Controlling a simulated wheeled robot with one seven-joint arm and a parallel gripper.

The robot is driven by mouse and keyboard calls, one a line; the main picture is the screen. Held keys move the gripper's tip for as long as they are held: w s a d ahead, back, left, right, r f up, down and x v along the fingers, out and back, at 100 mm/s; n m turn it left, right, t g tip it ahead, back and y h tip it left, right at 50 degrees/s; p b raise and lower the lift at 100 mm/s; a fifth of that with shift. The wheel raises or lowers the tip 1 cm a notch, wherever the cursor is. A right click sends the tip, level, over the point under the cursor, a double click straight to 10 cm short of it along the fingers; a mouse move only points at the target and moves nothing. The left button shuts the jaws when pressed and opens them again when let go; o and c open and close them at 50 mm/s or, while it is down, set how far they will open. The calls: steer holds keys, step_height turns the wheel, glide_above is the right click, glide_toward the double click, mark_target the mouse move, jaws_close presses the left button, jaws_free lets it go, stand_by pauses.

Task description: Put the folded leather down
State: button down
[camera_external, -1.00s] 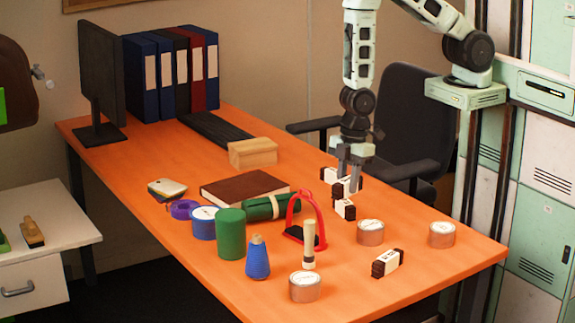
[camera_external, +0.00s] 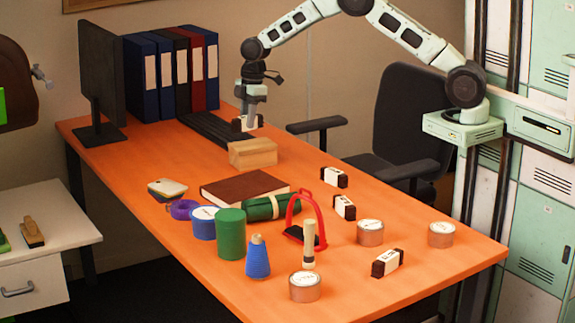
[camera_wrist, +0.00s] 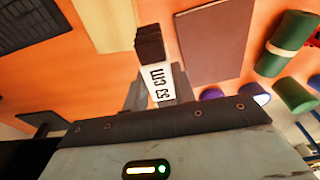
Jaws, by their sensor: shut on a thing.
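My gripper (camera_external: 249,112) is shut on a folded leather (camera_external: 239,124), a dark brown folded strip with a white band. It holds the piece above the desk, by the keyboard and behind the wooden box. Other dark folded leathers with white bands lie on the desk: one near the back edge (camera_external: 334,177), one beside the red stirrup (camera_external: 344,207), and one near the front (camera_external: 387,263).
The orange desk (camera_external: 440,275) also bears a wooden box (camera_external: 253,153), a brown book (camera_external: 245,188), a green roll (camera_external: 272,207), a red stirrup (camera_external: 294,215), several tins, a blue cone (camera_external: 257,258) and a keyboard (camera_external: 210,130). A monitor (camera_external: 102,75) and binders stand at the far end.

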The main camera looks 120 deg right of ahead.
step_height(320, 180, up, 2)
steer(key=b, duration=0.1)
glide_above(253, 145)
steer(key=f, duration=0.5)
steer(key=f+p, duration=0.1)
steer(key=f, duration=0.3)
steer(key=shift+s+a+f, duration=0.2)
steer(key=shift+f, duration=0.15)
steer(key=shift+f, duration=0.1)
steer(key=c, duration=1.1)
jaws_free()
steer(key=shift+c, duration=0.2)
step_height(253, 145, up, 12)
steer(key=s+b, duration=0.1)
steer(key=shift+s, duration=0.35)
